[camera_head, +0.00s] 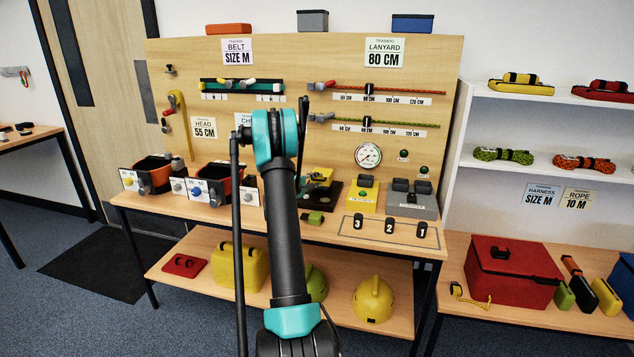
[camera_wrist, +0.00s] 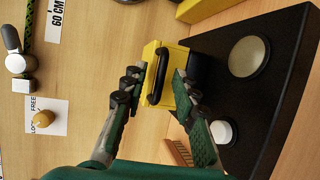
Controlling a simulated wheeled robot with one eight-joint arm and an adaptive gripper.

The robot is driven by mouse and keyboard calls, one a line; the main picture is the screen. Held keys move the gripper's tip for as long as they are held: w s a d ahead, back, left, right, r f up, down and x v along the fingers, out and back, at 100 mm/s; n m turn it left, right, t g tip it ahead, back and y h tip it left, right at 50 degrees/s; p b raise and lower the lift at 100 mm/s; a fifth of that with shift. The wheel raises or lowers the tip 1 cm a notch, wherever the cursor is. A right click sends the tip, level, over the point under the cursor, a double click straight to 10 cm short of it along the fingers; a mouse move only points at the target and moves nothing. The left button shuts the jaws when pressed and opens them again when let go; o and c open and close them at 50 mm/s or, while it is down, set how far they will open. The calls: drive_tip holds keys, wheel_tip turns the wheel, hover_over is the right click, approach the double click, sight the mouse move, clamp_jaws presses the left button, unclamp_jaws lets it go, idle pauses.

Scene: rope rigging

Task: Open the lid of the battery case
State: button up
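A small yellow box (camera_wrist: 169,59) with a black bar handle (camera_wrist: 160,62) shows in the wrist view. It looks like the battery case, but no label is readable. My gripper (camera_wrist: 158,82) has its two fingers apart, one at each side of the box. The right finger covers part of the box's edge. I cannot tell if either finger touches it. In the head view my arm hides most of the gripper. A yellow device on a black base (camera_head: 328,196) shows just right of the arm.
In the wrist view the black base (camera_wrist: 262,110) carries a beige disc (camera_wrist: 249,56) and a white button (camera_wrist: 222,132). In the head view, a yellow unit (camera_head: 362,200) and a grey unit (camera_head: 411,205) stand to the right.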

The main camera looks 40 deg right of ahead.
drive_tip(key=shift+w+d, duration=0.1)
drive_tip(key=shift+d, duration=0.3)
drive_tip(key=shift+c, duration=0.4)
drive_tip(key=shift+f, duration=0.1)
clamp_jaws()
drive_tip(key=shift+a, duration=0.1)
